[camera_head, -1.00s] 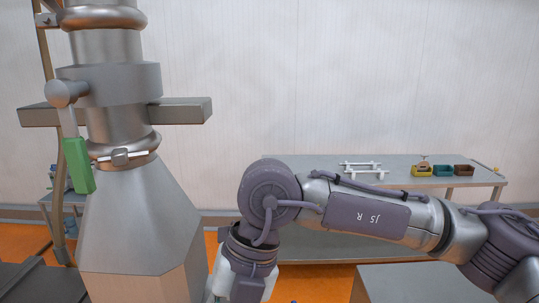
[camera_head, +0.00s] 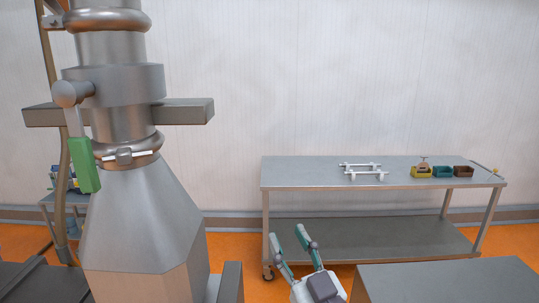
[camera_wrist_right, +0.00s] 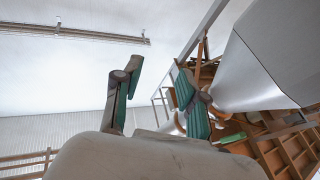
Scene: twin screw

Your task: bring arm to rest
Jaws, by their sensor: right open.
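My right gripper (camera_head: 290,240) shows at the bottom middle of the head view, in front of the steel table. Its two green-padded fingers are apart and nothing is between them. In the right wrist view the same open fingers (camera_wrist_right: 160,95) point up, with the ceiling and metal machine parts beyond. Most of my right arm is below the head view's edge. My left gripper is in neither view.
A large steel machine (camera_head: 140,220) with a green-handled lever (camera_head: 82,165) fills the left. A wheeled steel table (camera_head: 310,176) holds a white rack (camera_head: 362,171) and yellow (camera_head: 421,172), teal (camera_head: 443,171) and brown (camera_head: 464,171) bins. A grey surface (camera_head: 450,280) lies at lower right.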

